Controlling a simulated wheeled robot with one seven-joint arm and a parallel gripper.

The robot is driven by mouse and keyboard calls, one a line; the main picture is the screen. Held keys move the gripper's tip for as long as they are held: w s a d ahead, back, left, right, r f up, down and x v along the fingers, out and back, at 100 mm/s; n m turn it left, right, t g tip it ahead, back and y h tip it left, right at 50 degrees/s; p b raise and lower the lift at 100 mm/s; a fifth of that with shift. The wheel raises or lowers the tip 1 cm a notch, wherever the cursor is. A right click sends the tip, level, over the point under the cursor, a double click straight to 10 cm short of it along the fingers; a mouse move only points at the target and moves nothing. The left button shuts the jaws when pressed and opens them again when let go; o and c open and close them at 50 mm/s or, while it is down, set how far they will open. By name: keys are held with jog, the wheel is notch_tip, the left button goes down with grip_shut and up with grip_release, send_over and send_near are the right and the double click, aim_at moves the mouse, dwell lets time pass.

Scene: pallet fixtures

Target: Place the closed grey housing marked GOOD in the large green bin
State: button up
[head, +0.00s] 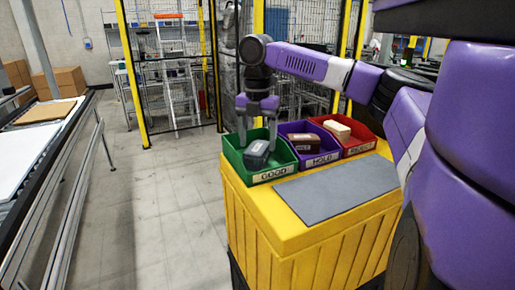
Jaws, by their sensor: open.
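The grey housing (258,149) rests in the green bin (269,173) labelled GOOD, tilted, with a pale label on its top. Any marking on the housing is too small to read. The bin stands at the left end of the yellow stand's top.
A purple HOLD bin (320,161) holds a brown block (304,143). A red bin (360,149) holds a tan block (337,130). A bare grey mat (335,191) lies in front on the yellow stand (290,237). A conveyor (50,165) runs at left; floor between is clear.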

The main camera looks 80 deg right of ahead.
aim_at(258, 147)
notch_tip(258, 147, up, 9)
jog(key=shift+r, duration=0.2)
jog(key=shift+s+f, duration=0.1)
dwell(0.6)
